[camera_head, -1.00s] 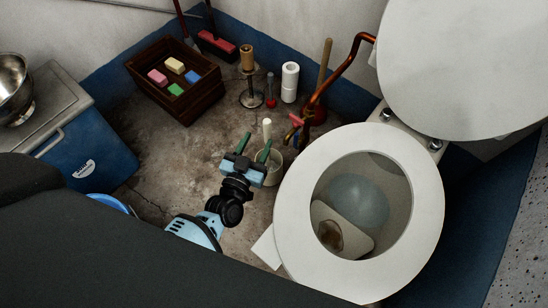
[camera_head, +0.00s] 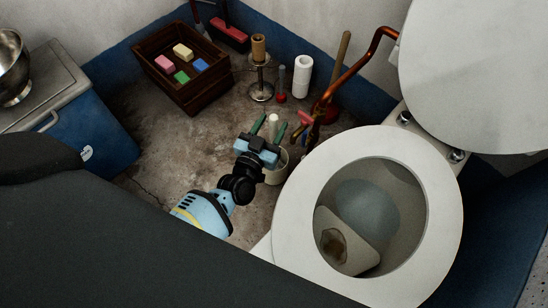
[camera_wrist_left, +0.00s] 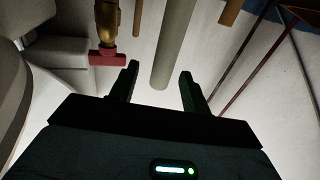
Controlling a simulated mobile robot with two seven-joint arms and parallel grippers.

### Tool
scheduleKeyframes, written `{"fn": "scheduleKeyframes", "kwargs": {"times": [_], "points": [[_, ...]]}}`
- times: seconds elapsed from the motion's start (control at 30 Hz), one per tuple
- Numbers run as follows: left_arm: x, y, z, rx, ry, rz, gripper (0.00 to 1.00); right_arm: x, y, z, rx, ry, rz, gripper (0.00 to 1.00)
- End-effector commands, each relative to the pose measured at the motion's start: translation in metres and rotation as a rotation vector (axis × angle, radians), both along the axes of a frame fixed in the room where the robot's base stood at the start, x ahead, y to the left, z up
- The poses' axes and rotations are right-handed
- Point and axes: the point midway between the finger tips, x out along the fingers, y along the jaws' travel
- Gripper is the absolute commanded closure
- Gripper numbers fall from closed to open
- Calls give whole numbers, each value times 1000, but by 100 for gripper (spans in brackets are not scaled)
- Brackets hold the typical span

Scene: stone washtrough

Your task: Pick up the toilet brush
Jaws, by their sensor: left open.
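The toilet brush (camera_head: 273,120) stands upright, its pale handle rising from a light round holder (camera_head: 276,174) on the floor beside the toilet. My left gripper (camera_head: 270,126) is open, its two green fingers on either side of the handle as seen from the head. In the left wrist view, the brush handle (camera_wrist_left: 174,40) shows as a pale rod reaching down between the spread fingers of my gripper (camera_wrist_left: 160,88). I cannot tell whether a finger touches it. The brush head is hidden. My right gripper is not in view.
The toilet bowl (camera_head: 288,225) is close on the right. A copper pipe (camera_head: 345,75) with a red valve handle (camera_wrist_left: 107,57) runs near the fingers. A plunger (camera_head: 340,62), paper roll (camera_head: 303,76) and wooden crate (camera_head: 198,100) stand behind. The floor left of the gripper is clear.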

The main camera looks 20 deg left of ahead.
Motion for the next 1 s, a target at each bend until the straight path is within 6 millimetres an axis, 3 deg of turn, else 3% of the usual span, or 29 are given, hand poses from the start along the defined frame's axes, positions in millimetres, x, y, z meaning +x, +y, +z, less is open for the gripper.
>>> {"fn": "scheduleKeyframes", "kwargs": {"times": [0.23,0.57,0.93,1.0], "points": [[35,1,-3,0,1,0,53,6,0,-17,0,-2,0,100],[42,1,0,0,0,0,53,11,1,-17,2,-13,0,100],[42,1,0,0,0,-1,99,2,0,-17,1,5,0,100],[42,1,0,0,1,-1,100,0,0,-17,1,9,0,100]]}}
